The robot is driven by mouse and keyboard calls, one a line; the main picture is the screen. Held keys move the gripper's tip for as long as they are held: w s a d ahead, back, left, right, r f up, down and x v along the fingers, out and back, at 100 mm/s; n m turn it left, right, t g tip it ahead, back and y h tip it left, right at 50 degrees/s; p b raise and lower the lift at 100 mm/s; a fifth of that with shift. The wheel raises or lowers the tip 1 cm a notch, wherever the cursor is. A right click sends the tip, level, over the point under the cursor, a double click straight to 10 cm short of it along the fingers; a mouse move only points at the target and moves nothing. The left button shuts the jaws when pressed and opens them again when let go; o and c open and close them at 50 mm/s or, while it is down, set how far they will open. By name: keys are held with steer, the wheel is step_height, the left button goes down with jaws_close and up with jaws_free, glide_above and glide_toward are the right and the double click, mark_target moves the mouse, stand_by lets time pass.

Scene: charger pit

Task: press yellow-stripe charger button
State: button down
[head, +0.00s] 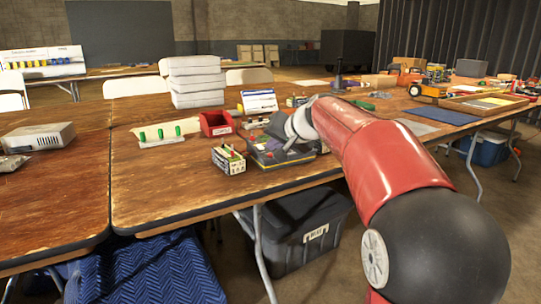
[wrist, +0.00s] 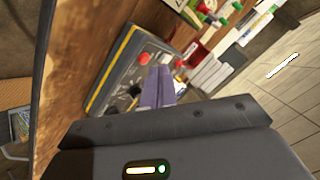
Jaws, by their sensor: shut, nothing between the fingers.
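The yellow-stripe charger is a dark grey box with a yellow band along one edge; it lies in the wrist view (wrist: 117,62). In the head view the charger (head: 262,156) sits near the table's front edge, partly covered by my arm. A round red button (wrist: 143,58) shows on its top face in the wrist view. My gripper (wrist: 160,70) is shut and empty, its fingertips over the charger beside the red button. I cannot tell whether they touch the charger.
A battery pack (head: 229,160) stands just left of the charger. A red bin (head: 217,123), a white rack with green pieces (head: 158,133) and a stack of white towels (head: 193,82) are behind and left. The table's front left is clear. A dark tote (head: 295,240) sits below.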

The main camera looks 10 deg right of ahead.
steer(key=shift+w+f, duration=0.1)
steer(key=shift+f, duration=0.3)
steer(key=shift+f+b, duration=0.4)
steer(key=shift+b, duration=0.25)
stand_by(0.5)
steer(key=shift+r+p, duration=0.55)
steer(key=shift+r, duration=0.25)
steer(key=r+p, duration=0.1)
steer(key=r, duration=0.1)
steer(key=s+r+p, duration=0.1)
steer(key=r+p, duration=0.1)
steer(key=r, duration=0.1)
steer(key=shift+d, duration=0.15)
stand_by(0.4)
